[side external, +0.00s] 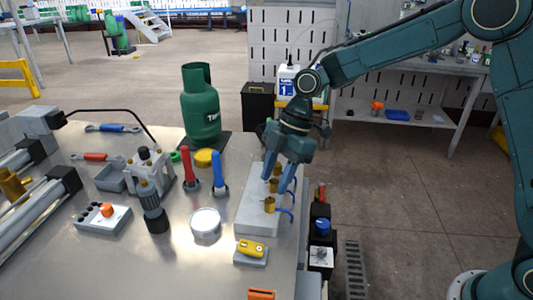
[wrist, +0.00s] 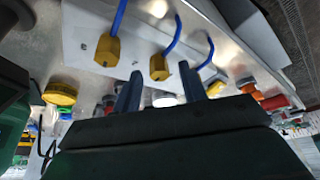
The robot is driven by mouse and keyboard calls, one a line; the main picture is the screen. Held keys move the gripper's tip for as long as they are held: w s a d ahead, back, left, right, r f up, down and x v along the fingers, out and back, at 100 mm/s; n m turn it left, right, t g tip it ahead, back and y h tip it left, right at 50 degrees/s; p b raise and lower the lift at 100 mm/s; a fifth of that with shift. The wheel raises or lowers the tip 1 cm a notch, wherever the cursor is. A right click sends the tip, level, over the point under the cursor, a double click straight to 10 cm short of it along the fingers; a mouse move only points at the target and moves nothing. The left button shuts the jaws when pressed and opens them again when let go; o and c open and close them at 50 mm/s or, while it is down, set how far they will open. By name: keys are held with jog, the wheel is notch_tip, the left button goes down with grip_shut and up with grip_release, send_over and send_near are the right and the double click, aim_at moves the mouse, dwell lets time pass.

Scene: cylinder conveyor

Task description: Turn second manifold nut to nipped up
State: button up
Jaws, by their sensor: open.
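The grey manifold block (side external: 256,215) lies on the steel bench, with brass nuts in a row and blue hoses coming from them. The near nut (side external: 269,204), the middle nut (side external: 274,185) and the far nut show in the side view. My gripper (side external: 277,184) is open over the block. Its fingertips (wrist: 160,73) appear on either side of the middle nut; I cannot tell whether they touch it. The right finger partly overlaps the right nut.
A blue-handled tool (side external: 218,172) and a red-handled tool (side external: 188,169) stand left of the block. A green cylinder (side external: 200,105) stands at the back. The bench's right edge is close.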

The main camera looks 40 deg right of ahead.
grip_shut()
jog(key=shift+m, duration=0.5)
jog(key=m+t, duration=0.1)
jog(key=m, duration=0.2)
jog(key=shift+s+m+t, duration=0.15)
jog(key=shift+m+t, duration=0.25)
jog(key=m, duration=0.2)
jog(key=m+t+h, duration=0.1)
jog(key=m, duration=0.1)
jog(key=shift+s+a+t, duration=0.1)
jog(key=shift+a+t, duration=0.1)
jog(key=shift+t, duration=0.1)
jog(key=m+h, duration=0.1)
jog(key=m, duration=0.3)
jog(key=shift+a+t, duration=0.1)
jog(key=shift+t, duration=0.3)
jog(key=shift+m+h, duration=1.1)
jog(key=shift+m, duration=1.2)
